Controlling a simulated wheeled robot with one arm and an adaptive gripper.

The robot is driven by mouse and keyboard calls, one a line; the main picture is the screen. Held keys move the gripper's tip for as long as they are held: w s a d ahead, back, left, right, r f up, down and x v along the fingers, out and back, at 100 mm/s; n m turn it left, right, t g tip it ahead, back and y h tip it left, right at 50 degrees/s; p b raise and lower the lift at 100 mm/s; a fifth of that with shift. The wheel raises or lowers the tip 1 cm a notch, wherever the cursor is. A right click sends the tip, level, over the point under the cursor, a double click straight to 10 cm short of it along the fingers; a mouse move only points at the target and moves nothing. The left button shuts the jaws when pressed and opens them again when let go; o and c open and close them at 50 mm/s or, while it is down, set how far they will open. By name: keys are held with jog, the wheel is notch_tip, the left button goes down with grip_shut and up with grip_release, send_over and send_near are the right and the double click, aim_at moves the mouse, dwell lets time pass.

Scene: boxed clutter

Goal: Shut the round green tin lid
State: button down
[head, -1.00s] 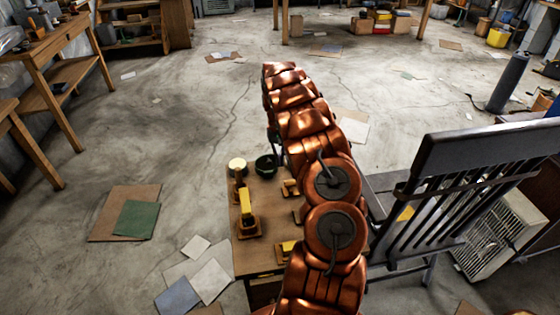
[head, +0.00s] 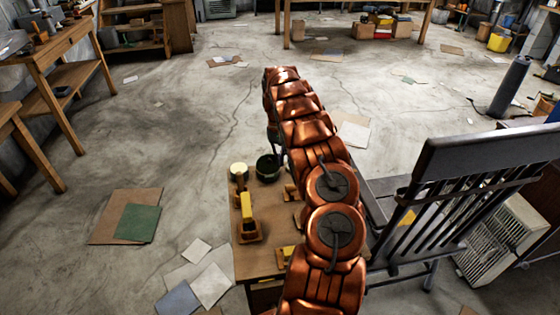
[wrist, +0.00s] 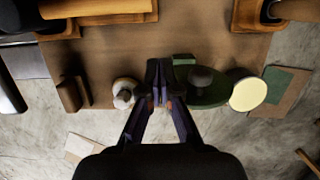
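The round green tin (head: 267,168) stands at the far edge of the small wooden table, left of my arm. Its round green shape also shows in the wrist view (wrist: 212,97), with a dark round knob or object over it. I cannot tell whether this disc is the lid's inside. My gripper (wrist: 160,67) looks shut and empty, left of the tin and apart from it. My arm hides the gripper in the head view.
A small green block (wrist: 183,59) lies between the fingers and the tin. A whitish round object (wrist: 125,92) is close left of the fingers. A yellow-and-brown object (head: 247,218) stands on the table. A dark slatted chair (head: 450,190) stands at right. Floor left of the table is mostly clear.

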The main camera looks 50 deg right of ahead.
jog(key=shift+w+d, duration=0.55)
jog(key=shift+w, duration=0.1)
jog(key=shift+r, duration=0.1)
dwell(0.6)
jog(key=shift+s+a+r+p+v, duration=0.15)
jog(key=shift+s+p+v, duration=0.15)
jog(key=shift+v, duration=0.95)
jog(key=shift+s+a+p+v, duration=0.2)
jog(key=shift+p+v, duration=0.15)
jog(key=shift+v, duration=0.95)
jog(key=shift+s+a+r+p+v, duration=0.1)
jog(key=shift+s+a+p+v, duration=0.15)
jog(key=shift+v, duration=1)
